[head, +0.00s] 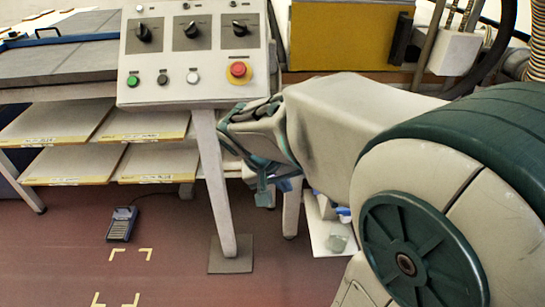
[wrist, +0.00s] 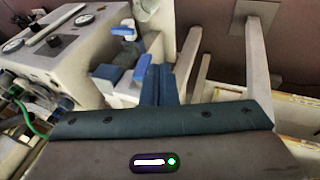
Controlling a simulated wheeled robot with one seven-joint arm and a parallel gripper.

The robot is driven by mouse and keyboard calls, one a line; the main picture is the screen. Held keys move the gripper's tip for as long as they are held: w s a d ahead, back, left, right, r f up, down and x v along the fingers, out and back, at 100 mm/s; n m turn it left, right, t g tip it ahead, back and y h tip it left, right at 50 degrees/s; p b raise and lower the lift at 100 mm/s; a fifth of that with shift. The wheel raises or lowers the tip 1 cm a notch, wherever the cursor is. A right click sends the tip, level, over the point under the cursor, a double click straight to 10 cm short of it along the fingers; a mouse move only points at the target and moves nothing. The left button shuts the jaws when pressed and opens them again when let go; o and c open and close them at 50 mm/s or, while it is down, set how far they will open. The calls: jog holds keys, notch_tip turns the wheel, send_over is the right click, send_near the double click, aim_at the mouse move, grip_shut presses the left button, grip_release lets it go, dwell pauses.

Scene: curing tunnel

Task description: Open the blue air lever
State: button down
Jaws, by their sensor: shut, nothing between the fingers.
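My gripper (wrist: 158,66) is shut and empty, its two blue-teal fingers together in the wrist view. In the head view my gripper (head: 265,196) points down beside the control panel's post. Blue parts sit on a pale unit left of the fingers in the wrist view: an upper blue handle (wrist: 123,31) and a lower blue block (wrist: 106,72). I cannot tell for sure which is the air lever. The fingers appear close to the lower parts; contact is unclear. In the head view my arm hides most of this unit, with a small blue part (head: 343,211) showing.
A control panel (head: 195,85) with knobs and a red stop button (head: 238,70) stands left of my arm on a slanted post (head: 219,180). Shelves (head: 100,150) are behind it. A foot pedal (head: 122,223) lies on the open red floor.

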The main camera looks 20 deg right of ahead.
jog(key=w+f+m+t+h+b, duration=0.1)
jog(key=w+f+m+h+b, duration=0.1)
jog(key=w+f+b, duration=0.45)
jog(key=w+d+f+b, duration=0.1)
jog(key=w+d+f, duration=0.1)
jog(key=d+f, duration=0.5)
jog(key=d, duration=0.3)
jog(key=shift+w+d+f, duration=0.15)
jog(key=shift+w+f, duration=0.2)
jog(key=shift+w, duration=0.05)
jog(key=shift+f+b, duration=0.1)
jog(key=shift+b, duration=0.25)
